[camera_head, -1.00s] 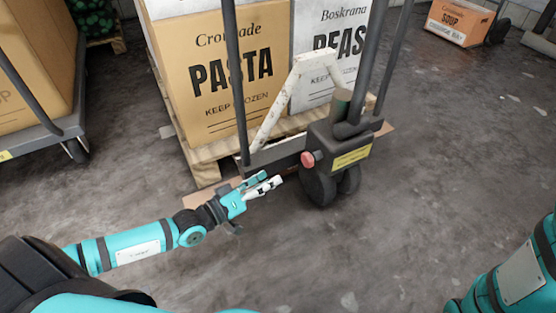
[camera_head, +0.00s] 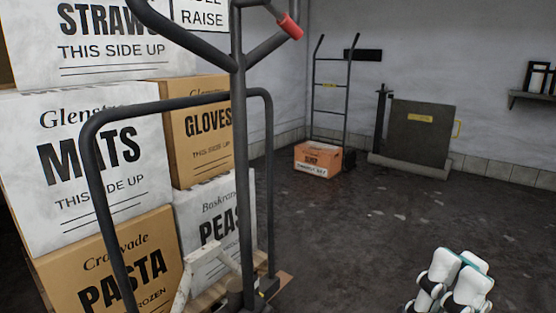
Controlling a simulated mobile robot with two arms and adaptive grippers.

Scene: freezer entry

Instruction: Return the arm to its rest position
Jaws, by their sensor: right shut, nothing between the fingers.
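My right gripper (camera_head: 458,277) is at the bottom right edge of the head view, with white fingers and teal parts. It points up, is shut with nothing in it, and is over bare floor, apart from everything else. My left arm and left gripper are out of view.
A dark pallet jack (camera_head: 239,150) with a red-tipped handle stands left of centre. Behind it are stacked boxes, including a white MATS box (camera_head: 70,215). An orange box (camera_head: 318,158) sits on a hand truck (camera_head: 347,100) near the back wall. The floor (camera_head: 370,235) right of the jack is clear.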

